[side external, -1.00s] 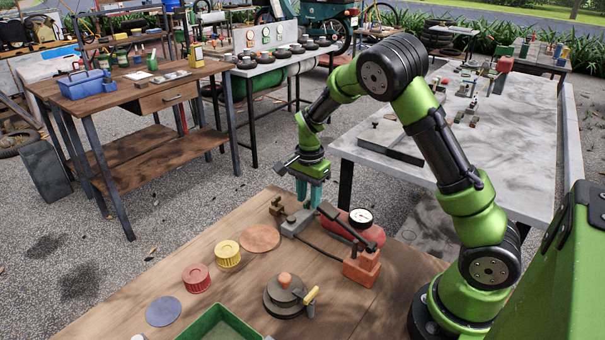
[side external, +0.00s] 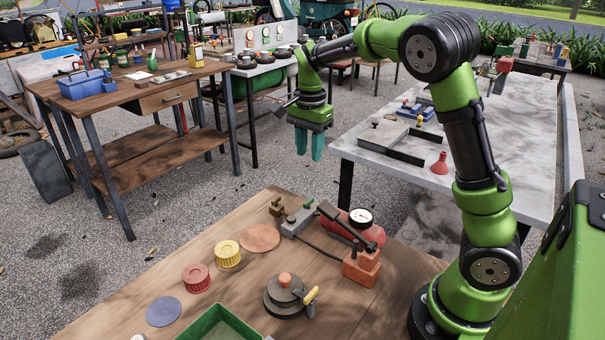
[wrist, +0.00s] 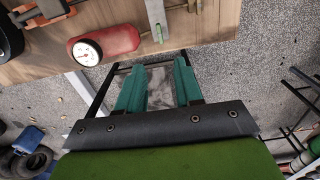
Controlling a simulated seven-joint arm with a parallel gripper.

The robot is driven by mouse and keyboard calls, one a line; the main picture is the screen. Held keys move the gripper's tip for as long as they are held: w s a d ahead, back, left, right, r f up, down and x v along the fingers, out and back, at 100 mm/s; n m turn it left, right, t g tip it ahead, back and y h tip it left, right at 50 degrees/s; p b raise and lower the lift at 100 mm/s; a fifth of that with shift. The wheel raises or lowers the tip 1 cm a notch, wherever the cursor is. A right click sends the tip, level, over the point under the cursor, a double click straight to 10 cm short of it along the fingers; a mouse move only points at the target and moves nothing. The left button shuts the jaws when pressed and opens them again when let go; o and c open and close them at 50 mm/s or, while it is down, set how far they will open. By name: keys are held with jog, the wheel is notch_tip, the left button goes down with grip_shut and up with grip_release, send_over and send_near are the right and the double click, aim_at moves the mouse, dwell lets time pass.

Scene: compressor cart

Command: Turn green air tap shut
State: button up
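The green air tap (side external: 307,204) is a small green piece at the far end of a grey block (side external: 296,223) on the near wooden table. In the wrist view the tap (wrist: 158,34) shows at the end of a pale grey bar; it is too small to tell its setting surely. My gripper (side external: 309,156) hangs above and beyond the table's far edge, clear of the tap. Its two teal fingers point down. In the wrist view my gripper (wrist: 159,66) has its fingers spread apart with nothing between them.
A red tank (side external: 368,233) with a white gauge (side external: 361,217) stands right of the grey block. A dark lever on an orange-red block (side external: 361,268) is close by. A marble-topped table (side external: 470,160) stands behind.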

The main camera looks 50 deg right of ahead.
jog(key=shift+r, duration=1.55)
jog(key=s+a+r+n+t+y, duration=0.2)
jog(key=s+a+n+t, duration=0.5)
jog(key=s+a+n, duration=0.7)
jog(key=s+r, duration=0.1)
jog(key=s, duration=0.3)
